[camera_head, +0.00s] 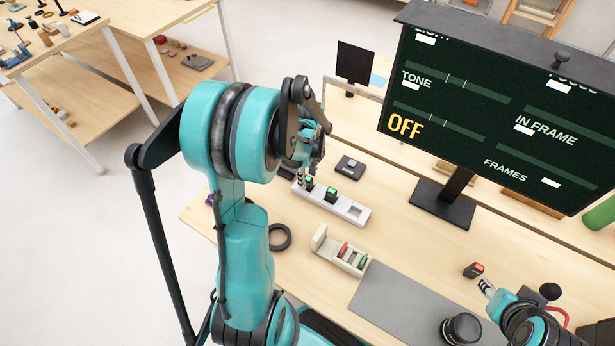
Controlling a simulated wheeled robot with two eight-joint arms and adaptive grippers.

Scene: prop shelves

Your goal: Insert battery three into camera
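A white charger-like strip (352,217) on the table has dark blocks with green tops (331,194) in it and a bare slot at its right end. My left gripper (301,181) is low at the strip's left end, beside another green-topped block (309,183); its fingers are mostly hidden by my arm. A small dark block with a red top (474,269) is just beyond the tip of my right gripper (486,287). I cannot tell whether they touch. A black round lens-like object (461,329) is at the bottom right; I cannot tell whether it is the camera. No battery numbers are readable.
A cream holder (325,245) with red and green pieces stands in front of the strip. A black ring (280,237) and a dark box (350,167) lie nearby. A grey mat (395,305) is at the front. A large screen (470,115) reading "OFF" stands behind.

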